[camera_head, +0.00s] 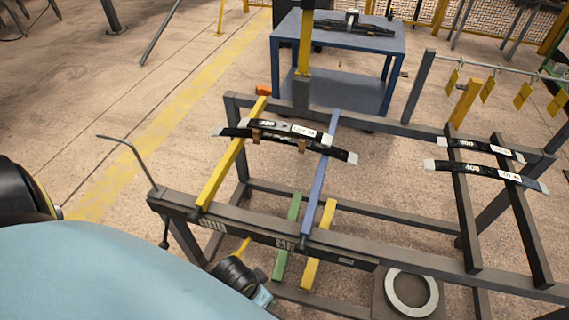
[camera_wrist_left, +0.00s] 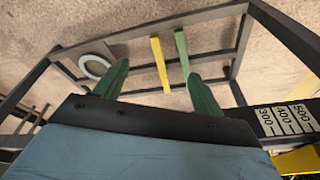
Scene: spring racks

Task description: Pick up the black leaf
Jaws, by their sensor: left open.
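Several black leaf springs with pale ends lie on the rack. A shorter black leaf (camera_head: 280,128) and a longer black leaf (camera_head: 335,152) lie close together across a yellow bar and a blue bar. Two more, a black leaf (camera_head: 462,145) and a black leaf marked 400 (camera_head: 487,170), lie apart on dark bars at the right. My left gripper (camera_wrist_left: 158,70) has green fingers spread with nothing between them; no leaf shows in the wrist view. I cannot make out its fingers in the head view. My right gripper is not in view.
The dark rack frame (camera_head: 365,260) has a front rail with labels, also seen in the wrist view as 300, 400, 500 (camera_wrist_left: 285,120). A grey ring (camera_head: 411,292) sits low at the front right. A blue table (camera_head: 385,45) stands behind. Open floor is at the left.

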